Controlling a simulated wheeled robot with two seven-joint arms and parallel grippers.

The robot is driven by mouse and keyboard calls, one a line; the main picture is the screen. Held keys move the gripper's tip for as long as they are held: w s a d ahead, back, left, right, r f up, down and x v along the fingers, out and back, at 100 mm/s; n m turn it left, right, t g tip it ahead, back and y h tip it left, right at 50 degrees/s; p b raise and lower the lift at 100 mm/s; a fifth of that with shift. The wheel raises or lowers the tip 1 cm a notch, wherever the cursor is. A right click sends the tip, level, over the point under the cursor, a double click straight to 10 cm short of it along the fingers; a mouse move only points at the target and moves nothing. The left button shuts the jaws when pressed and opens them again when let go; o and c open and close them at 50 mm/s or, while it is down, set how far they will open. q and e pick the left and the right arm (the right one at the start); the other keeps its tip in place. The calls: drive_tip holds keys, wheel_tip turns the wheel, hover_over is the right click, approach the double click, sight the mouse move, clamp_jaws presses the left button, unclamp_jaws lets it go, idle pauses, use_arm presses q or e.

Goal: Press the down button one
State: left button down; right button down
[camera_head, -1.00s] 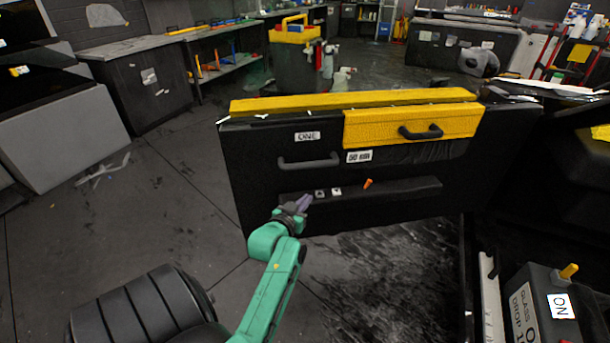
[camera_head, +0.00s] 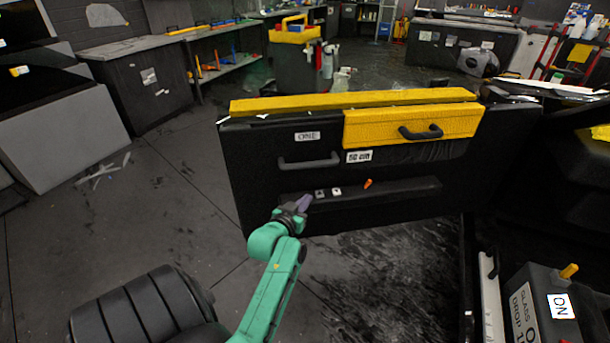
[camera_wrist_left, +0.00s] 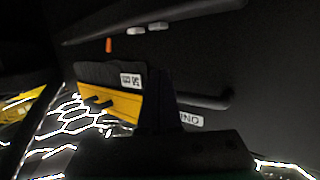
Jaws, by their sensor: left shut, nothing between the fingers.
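In the left wrist view, which is upside down, the buttons (camera_wrist_left: 136,31) (camera_wrist_left: 158,26) show beyond the dark gripper. My right gripper is not in view.
An orange lever (camera_head: 368,184) sticks out right of the buttons. A grey handle (camera_head: 310,162) and a yellow drawer-like panel (camera_head: 376,129) with a black handle are above. A black box labelled "GLASS DROP" (camera_head: 535,305) is at lower right.

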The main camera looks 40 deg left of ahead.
use_arm(q)
drive_tip(key=shift+s+r, duration=0.2)
drive_tip(key=shift+r, duration=0.5)
drive_tip(key=shift+w, duration=0.15)
drive_tip(key=b, duration=0.1)
hover_over(317, 201)
drive_tip(key=shift+s+f, duration=0.25)
drive_tip(key=shift+f, duration=0.9)
drive_tip(key=f, duration=0.3)
drive_tip(key=shift+w+a, duration=0.1)
drive_tip(key=shift+w, duration=0.2)
drive_tip(key=shift+s+f, duration=0.1)
drive_tip(key=shift+f, duration=0.45)
